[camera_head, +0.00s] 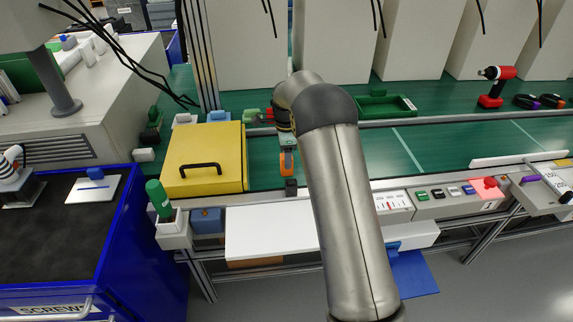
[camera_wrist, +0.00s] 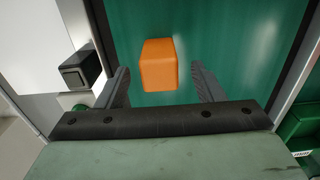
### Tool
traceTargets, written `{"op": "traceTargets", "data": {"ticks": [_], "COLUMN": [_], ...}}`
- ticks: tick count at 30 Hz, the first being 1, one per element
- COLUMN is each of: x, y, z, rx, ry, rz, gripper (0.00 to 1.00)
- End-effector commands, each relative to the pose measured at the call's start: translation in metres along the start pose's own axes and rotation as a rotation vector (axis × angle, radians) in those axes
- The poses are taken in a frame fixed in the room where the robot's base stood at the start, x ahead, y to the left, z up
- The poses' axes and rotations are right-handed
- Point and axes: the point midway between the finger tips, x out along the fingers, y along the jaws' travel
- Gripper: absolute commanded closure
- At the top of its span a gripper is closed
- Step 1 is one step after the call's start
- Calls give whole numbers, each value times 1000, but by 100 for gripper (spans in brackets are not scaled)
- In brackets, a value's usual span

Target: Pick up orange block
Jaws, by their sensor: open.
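The orange block (camera_wrist: 158,64) lies on the green work surface in the wrist view. It sits just ahead of and between the two fingers of my gripper (camera_wrist: 160,76), with green showing on both sides of it. The fingers are spread wide and do not touch the block. In the head view, the orange block (camera_head: 287,163) shows partly at the left of my arm, under the gripper end. My forearm and wrist hide much of that area.
A small black box (camera_wrist: 80,70) stands left of the fingers. A yellow case (camera_head: 205,160) with a black handle is left of my arm. A green tray (camera_head: 386,106) lies behind to the right. The green surface right of my arm is mostly clear.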

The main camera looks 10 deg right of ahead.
Motion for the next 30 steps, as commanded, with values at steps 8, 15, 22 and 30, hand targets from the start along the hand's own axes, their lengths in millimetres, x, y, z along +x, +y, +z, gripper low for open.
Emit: {"op": "traceTargets", "data": {"ticks": [8,15,22,30], "x": [37,40,39,38], "y": [1,1,1,0], "z": [-1,-1,-1,-1], "rx": [1,0,0,0], "ry": [-1,-1,-1,-1], "rz": [1,0,0,-1], "gripper": [38,38,89,93]}}
